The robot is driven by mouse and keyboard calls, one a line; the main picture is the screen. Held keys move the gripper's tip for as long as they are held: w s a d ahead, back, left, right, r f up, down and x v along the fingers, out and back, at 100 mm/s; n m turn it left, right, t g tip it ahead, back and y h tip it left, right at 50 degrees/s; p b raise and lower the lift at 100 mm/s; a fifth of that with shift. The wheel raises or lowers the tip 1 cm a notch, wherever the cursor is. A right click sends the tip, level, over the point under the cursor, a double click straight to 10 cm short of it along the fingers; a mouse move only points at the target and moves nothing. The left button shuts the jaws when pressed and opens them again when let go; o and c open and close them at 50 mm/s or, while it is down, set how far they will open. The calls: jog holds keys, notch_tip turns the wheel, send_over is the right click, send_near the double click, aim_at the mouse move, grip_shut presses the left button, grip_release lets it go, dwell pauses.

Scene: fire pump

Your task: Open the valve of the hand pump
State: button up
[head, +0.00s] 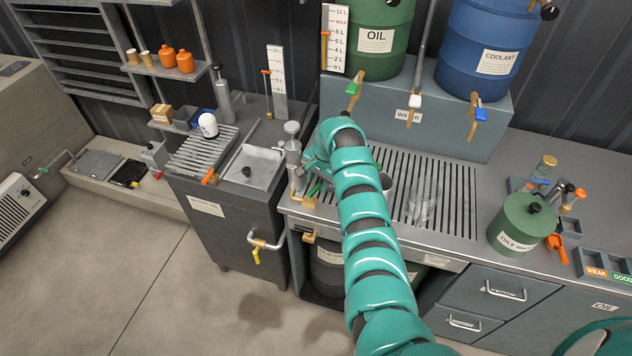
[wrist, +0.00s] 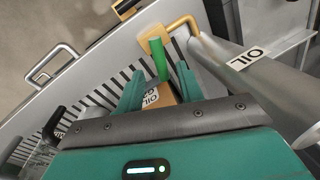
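The hand pump (wrist: 238,68) is a grey cylinder labelled OIL at the right of the wrist view, with a bent brass spout (wrist: 180,22). Its valve has a green lever (wrist: 159,60) on a brass body. In the head view the pump (head: 293,152) stands at the left end of the slatted bench, left of my arm. My gripper (wrist: 158,72) is open. Its teal fingers lie on either side of the green lever's lower end, with visible gaps; I cannot tell whether either finger touches it. In the head view my arm mostly hides the gripper and valve.
A brown box with an OIL label (wrist: 158,96) shows between the fingers. The slatted drain grate (head: 432,195) has clear cups on it. Oil (head: 380,40) and coolant (head: 485,50) drums stand behind. A green oily waste can (head: 522,222) is at right.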

aim_at(314, 192)
jog(key=shift+w+a+f, duration=0.1)
jog(key=shift+a+f, duration=0.05)
jog(key=shift+f, duration=0.5)
jog(key=shift+w+a+f, duration=0.1)
jog(key=shift+f, duration=0.5)
grip_shut()
